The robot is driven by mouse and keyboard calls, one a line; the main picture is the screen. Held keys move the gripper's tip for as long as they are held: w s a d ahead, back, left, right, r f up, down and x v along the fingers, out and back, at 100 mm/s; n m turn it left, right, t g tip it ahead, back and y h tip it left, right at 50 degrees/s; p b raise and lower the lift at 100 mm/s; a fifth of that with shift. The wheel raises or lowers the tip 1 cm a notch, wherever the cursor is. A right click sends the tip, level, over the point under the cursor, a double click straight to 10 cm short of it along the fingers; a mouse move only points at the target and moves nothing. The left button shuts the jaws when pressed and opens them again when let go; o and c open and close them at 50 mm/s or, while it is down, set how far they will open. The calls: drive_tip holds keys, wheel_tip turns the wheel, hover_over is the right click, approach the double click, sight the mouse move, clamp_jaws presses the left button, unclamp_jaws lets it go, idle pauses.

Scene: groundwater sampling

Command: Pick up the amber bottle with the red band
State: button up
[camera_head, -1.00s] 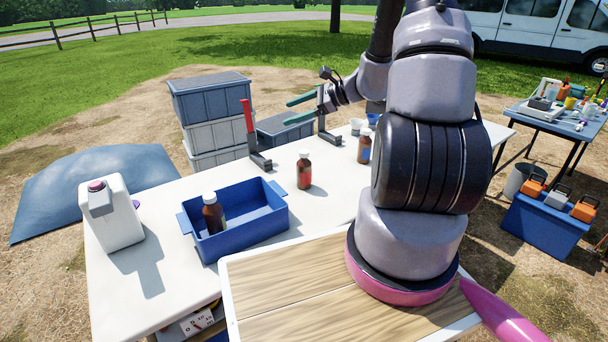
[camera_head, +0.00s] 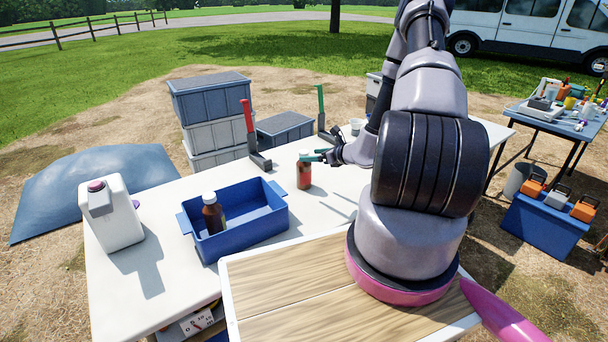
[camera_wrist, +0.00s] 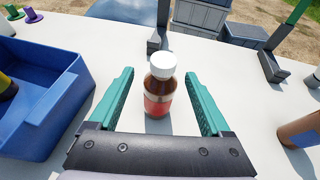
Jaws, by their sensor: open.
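The amber bottle with the red band (camera_head: 304,174) stands upright on the white table, right of the blue bin, with a white cap. In the wrist view the bottle (camera_wrist: 160,88) stands between the two green fingers of my gripper (camera_wrist: 162,100), with a gap on each side. My gripper (camera_head: 311,157) is open and level with the upper part of the bottle in the head view. The fingers partly cover the bottle there.
A blue bin (camera_head: 252,233) holds another amber bottle (camera_head: 213,214). A white jug (camera_head: 111,214) stands at left. Clamp stands with red (camera_head: 248,118) and green (camera_head: 321,108) handles are behind. Another bottle (camera_wrist: 300,131) is at right in the wrist view.

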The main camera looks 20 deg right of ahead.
sight(308, 154)
drive_tip(key=x, duration=0.5)
drive_tip(key=shift+w+d+r, duration=0.1)
drive_tip(key=shift+w, duration=0.15)
clamp_jaws()
idle(1.2)
